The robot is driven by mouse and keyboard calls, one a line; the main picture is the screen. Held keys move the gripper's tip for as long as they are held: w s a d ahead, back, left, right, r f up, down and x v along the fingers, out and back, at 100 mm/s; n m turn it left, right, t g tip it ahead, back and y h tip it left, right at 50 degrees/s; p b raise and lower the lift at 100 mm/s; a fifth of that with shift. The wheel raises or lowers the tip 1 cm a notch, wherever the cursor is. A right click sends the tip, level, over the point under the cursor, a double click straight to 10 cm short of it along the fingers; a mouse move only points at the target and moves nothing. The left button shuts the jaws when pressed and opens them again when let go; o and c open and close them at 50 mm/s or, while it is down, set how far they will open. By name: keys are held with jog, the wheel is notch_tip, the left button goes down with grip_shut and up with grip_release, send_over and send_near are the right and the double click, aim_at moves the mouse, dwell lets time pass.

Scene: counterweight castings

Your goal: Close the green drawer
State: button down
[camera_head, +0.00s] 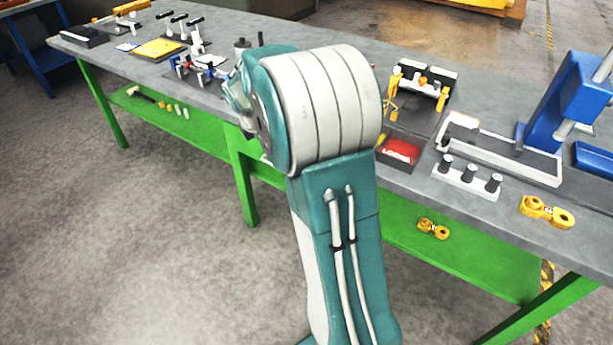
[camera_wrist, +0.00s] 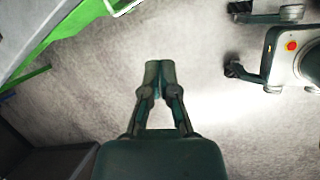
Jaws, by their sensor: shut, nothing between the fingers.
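I cannot make out a green drawer in either view. The head view shows a long workbench with a grey top (camera_head: 400,205) and green legs (camera_head: 243,180). My teal and white arm stands in front of the bench and hides part of its middle. In the wrist view, green parts (camera_wrist: 82,18) show at the upper left; I cannot tell if one is a drawer. My gripper (camera_wrist: 159,72) is shut and empty over the bare floor, apart from these green parts. It is hidden in the head view.
A red box (camera_head: 398,151), a grey frame (camera_head: 510,150) and a blue machine (camera_head: 568,100) stand on the bench top. Yellow castings lie on the top (camera_head: 546,211) and the lower green shelf (camera_head: 433,228). A dark box-like thing (camera_wrist: 50,160) shows at lower left. The floor in front is clear.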

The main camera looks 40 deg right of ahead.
jog(key=s+a+r+m+t+y, duration=0.15)
jog(key=s+a+r+m, duration=0.25)
jog(key=s+a+m, duration=0.4)
jog(key=s+a+r+m+t+y, duration=0.1)
jog(key=s+a+r+m+t, duration=0.2)
jog(key=s+a+r+m, duration=0.5)
jog(key=w+d+f+n+t+h, duration=0.1)
jog(key=w+d+f+n+t, duration=0.25)
jog(key=w+d+f, duration=0.5)
jog(key=w+d+f+n+t+h, duration=0.2)
jog(key=w+d+f+n, duration=0.25)
jog(key=f, duration=0.65)
jog(key=s+d+f+n+t+h, duration=0.2)
jog(key=s+d+f, duration=0.2)
jog(key=f, duration=0.3)
jog(key=s+d+f+n+t+h, duration=0.2)
jog(key=s+d+f, duration=0.2)
jog(key=s+f, duration=0.15)
jog(key=s+d+x, duration=0.1)
jog(key=d+x, duration=0.1)
jog(key=x, duration=1.1)
jog(key=shift+d+f, duration=0.3)
jog(key=shift+f, duration=0.3)
